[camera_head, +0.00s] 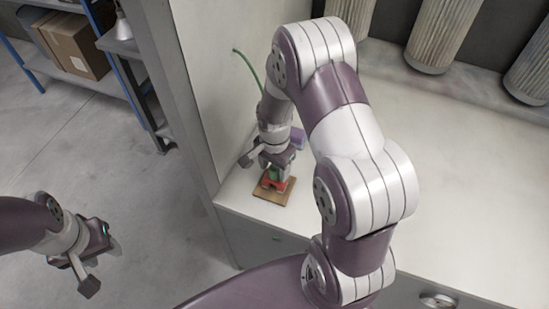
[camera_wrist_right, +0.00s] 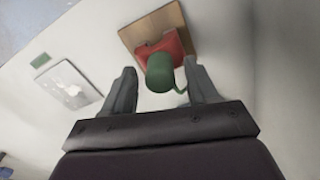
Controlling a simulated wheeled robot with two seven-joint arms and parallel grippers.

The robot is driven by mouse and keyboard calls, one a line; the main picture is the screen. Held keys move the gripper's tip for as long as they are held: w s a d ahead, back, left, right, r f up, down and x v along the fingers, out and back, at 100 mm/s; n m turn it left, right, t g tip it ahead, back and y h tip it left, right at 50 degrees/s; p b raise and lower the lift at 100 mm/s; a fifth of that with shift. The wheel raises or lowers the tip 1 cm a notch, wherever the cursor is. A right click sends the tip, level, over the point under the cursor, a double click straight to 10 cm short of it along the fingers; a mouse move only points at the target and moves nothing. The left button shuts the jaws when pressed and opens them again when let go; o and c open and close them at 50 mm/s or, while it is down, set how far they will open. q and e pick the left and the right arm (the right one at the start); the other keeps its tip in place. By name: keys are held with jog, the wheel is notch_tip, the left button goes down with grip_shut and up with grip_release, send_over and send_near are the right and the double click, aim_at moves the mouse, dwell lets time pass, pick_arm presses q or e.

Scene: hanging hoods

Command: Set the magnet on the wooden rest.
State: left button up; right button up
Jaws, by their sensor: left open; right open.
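The magnet, a red block (camera_wrist_right: 172,44) with a green cylinder (camera_wrist_right: 160,72) on it, sits on the square wooden rest (camera_wrist_right: 128,35) in the right wrist view. In the head view the red part (camera_head: 268,184) and the wooden rest (camera_head: 284,197) show below my right gripper (camera_head: 275,170), which partly hides them. My right gripper is open, its fingers on either side of the green cylinder with gaps visible in the wrist view. My left gripper (camera_head: 98,268) is open and empty, away at the lower left over the floor.
The rest lies near the front left corner of the pale bench (camera_head: 450,190), beside a side wall (camera_head: 222,80). The bench's right side is clear.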

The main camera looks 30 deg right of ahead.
notch_tip(320, 180, up, 11)
jog(key=s+a+n+t, duration=0.1)
jog(key=s+a+n, duration=0.4)
jog(key=n, duration=0.8)
jog(key=s, duration=0.3)
jog(key=shift+s+r, duration=0.4)
jog(key=shift+a, duration=0.1)
